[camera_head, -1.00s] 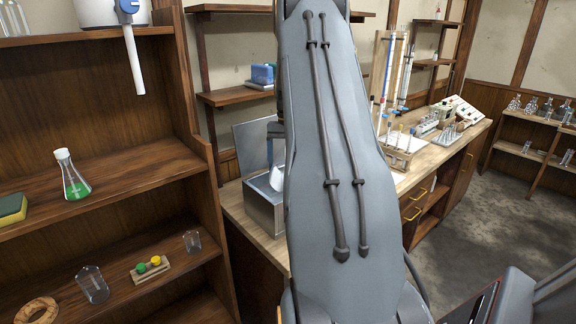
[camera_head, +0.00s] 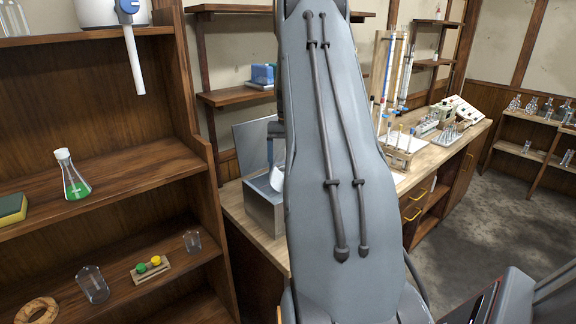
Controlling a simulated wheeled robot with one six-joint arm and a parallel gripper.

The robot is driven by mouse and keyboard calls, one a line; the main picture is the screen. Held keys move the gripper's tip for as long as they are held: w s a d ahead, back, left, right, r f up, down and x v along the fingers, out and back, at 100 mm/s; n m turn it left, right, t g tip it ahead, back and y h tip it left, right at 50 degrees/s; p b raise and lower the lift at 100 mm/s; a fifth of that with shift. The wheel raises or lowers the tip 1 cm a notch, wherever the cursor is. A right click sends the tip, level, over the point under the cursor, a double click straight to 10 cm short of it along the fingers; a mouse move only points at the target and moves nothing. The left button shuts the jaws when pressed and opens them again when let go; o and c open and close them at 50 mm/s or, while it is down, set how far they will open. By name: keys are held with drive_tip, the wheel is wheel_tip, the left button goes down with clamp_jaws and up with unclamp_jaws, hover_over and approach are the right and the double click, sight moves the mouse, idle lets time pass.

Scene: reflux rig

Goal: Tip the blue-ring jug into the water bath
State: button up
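The water bath (camera_head: 264,214) is a grey metal box on the wooden bench, left of my arm, with its right part hidden behind the arm. A pale, whitish piece (camera_head: 277,179) shows at the bath's opening beside the arm's edge. It may be part of the blue-ring jug, but no blue ring shows on it and most of it is hidden. My arm covers the middle of the view. A small dark part of my wrist shows above the bath. My gripper's fingers are hidden behind the arm, so their opening cannot be seen.
A grey panel (camera_head: 251,145) stands behind the bath. A wooden shelf unit on the left holds a flask with green liquid (camera_head: 76,186) and small glassware. Racks with tubes (camera_head: 399,156) stand on the bench right of my arm. The floor at right is clear.

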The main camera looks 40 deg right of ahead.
drive_tip(key=shift+w+d+r+g+y, duration=0.15)
drive_tip(key=shift+w+d+g+y, duration=0.15)
drive_tip(key=shift+g+y, duration=0.1)
drive_tip(key=shift+w+d+r, duration=0.1)
drive_tip(key=shift+r, duration=0.05)
drive_tip(key=shift+d, duration=0.1)
idle(1.3)
drive_tip(key=shift+w+d+g+y, duration=0.3)
drive_tip(key=shift+g+y, duration=0.1)
drive_tip(key=shift+y, duration=0.1)
drive_tip(key=shift+r+b, duration=0.2)
drive_tip(key=shift+b, duration=0.2)
